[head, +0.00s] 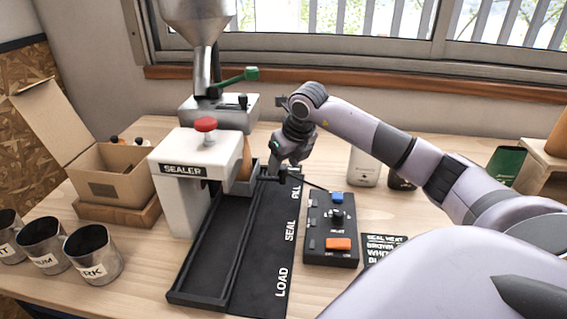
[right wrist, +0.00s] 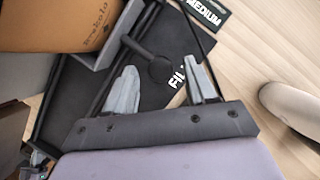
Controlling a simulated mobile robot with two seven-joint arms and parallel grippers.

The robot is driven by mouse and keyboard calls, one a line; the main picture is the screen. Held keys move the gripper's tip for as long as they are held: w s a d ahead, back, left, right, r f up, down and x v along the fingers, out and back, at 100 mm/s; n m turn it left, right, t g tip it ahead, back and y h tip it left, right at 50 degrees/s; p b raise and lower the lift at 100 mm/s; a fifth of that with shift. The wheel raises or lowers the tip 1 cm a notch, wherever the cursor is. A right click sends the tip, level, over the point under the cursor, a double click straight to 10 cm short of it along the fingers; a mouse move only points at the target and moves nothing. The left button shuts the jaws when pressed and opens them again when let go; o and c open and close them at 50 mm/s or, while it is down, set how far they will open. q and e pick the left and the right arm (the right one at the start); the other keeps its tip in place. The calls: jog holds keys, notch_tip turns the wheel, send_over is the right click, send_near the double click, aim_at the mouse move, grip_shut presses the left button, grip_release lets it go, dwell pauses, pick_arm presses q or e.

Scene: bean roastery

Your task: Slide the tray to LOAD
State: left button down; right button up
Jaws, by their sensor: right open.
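The grey tray (head: 245,186) sits on the black track (head: 205,255) at its far end, beside the word FILL. A brown bag (head: 244,158) stands in the tray; it also shows in the right wrist view (right wrist: 70,22). A dark handle with a round knob (right wrist: 162,70) sticks out from the tray side. My right gripper (head: 277,172) is at the tray's right, by this handle. In the right wrist view its fingers (right wrist: 163,78) are open, with the knob between them in the picture; contact cannot be told. The LOAD mark (head: 282,282) is at the near end. My left gripper is out of view.
A control box (head: 331,250) with blue and orange buttons lies to the right. Metal cups (head: 93,255) and an open carton (head: 115,175) stand left. The near track is empty.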

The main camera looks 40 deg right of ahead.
jog(key=shift+w+f, duration=0.25)
jog(key=shift+f, duration=0.35)
grip_shut()
